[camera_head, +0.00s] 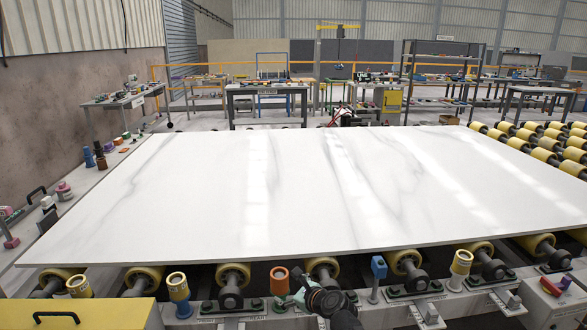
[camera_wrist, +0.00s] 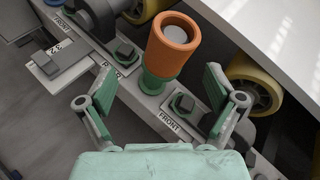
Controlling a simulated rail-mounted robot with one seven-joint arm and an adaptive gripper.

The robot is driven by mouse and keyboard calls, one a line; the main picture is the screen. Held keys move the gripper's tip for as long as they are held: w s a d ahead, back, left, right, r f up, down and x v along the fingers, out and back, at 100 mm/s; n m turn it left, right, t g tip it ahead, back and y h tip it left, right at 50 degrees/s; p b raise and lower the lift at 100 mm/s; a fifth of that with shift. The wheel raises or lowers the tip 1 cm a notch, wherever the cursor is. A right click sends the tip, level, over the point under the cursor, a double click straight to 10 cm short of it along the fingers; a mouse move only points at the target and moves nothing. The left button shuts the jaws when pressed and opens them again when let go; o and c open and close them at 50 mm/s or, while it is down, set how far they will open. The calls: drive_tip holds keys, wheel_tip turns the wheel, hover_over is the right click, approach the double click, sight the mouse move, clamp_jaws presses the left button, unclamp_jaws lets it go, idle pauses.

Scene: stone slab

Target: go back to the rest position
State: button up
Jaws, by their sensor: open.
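My gripper (camera_wrist: 163,103) is open in the wrist view, its two green-padded fingers spread wide with nothing between the pads. An orange cup-like piece on a green base (camera_wrist: 174,46) stands on the metal rail just beyond the fingertips, apart from them as far as I can tell. In the head view the orange piece (camera_head: 279,280) is at the front edge below the slab, with my arm's end just right of it; the fingers are hard to make out there.
A large white marble slab (camera_head: 300,190) lies on yellow rollers (camera_head: 145,276). A yellow box (camera_head: 110,314) is at lower left. Workbenches stand behind.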

drive_tip(key=s+d+f+n+g+h, duration=0.2)
drive_tip(key=s+d+f+n+g, duration=0.25)
drive_tip(key=s+f+n, duration=0.6)
drive_tip(key=s+d+f+n+g+h, duration=0.25)
drive_tip(key=s+f+n+g, duration=0.4)
drive_tip(key=f, duration=0.75)
drive_tip(key=s+d+f+n+g+h, duration=0.1)
drive_tip(key=s+d+f+n+g, duration=0.1)
drive_tip(key=s, duration=0.8)
drive_tip(key=s+d+f+n+g+h+p, duration=0.1)
drive_tip(key=s+d+f, duration=0.4)
drive_tip(key=s, duration=0.5)
drive_tip(key=s+d+f+n+g+h+p, duration=0.1)
drive_tip(key=s+d+f+n+g, duration=0.2)
drive_tip(key=s+f, duration=0.3)
drive_tip(key=s+d+n, duration=0.1)
drive_tip(key=s, duration=0.3)
drive_tip(key=shift+f+n+h, duration=0.35)
drive_tip(key=shift+n, duration=0.05)
drive_tip(key=shift+d, duration=0.1)
